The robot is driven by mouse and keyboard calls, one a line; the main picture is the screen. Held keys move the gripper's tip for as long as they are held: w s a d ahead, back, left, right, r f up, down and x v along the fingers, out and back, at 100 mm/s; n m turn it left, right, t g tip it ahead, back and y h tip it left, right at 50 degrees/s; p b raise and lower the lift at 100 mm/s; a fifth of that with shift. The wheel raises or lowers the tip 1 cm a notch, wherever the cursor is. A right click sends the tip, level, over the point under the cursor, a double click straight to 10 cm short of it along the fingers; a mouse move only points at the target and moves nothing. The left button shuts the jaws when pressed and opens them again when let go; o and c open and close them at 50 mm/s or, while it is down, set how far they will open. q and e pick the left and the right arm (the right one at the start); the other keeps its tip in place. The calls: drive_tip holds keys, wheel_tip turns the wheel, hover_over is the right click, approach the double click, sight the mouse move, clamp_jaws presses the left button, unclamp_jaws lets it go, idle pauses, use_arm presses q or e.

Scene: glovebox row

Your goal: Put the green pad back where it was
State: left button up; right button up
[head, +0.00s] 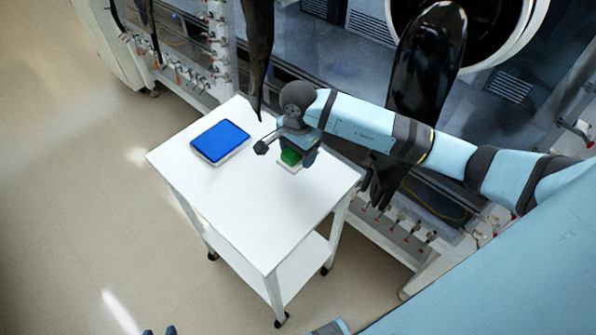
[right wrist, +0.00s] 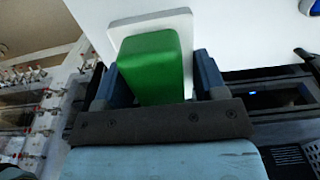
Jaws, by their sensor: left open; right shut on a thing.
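The green pad (head: 291,157) is at the right part of the white cart top, over a small white square base (head: 289,168). My right gripper (head: 296,152) is above it, pointing down, and is shut on the pad. In the right wrist view the green pad (right wrist: 152,65) sits between the two blue fingers of the gripper (right wrist: 154,78), with the white base (right wrist: 130,28) behind it. I cannot tell whether the pad touches the base. My left gripper (head: 160,331) shows only its blue fingertips at the bottom edge; they are apart and empty.
A blue pad (head: 220,141) in a white tray lies on the left part of the cart (head: 250,215). The near cart top is clear. Black glovebox gloves (head: 425,65) hang beside the cart's far edge, one close to my right arm. Open floor lies left.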

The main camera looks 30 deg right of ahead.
sight(298, 179)
wheel_tip(298, 179, down, 9)
drive_tip(key=shift+f+p, duration=0.1)
drive_tip(key=shift+p, duration=0.25)
drive_tip(key=o, duration=1)
wheel_tip(298, 179, up, 11)
drive_tip(key=shift+f+b, duration=0.2)
drive_tip(key=shift+b, duration=0.65)
drive_tip(key=shift+r, duration=0.8)
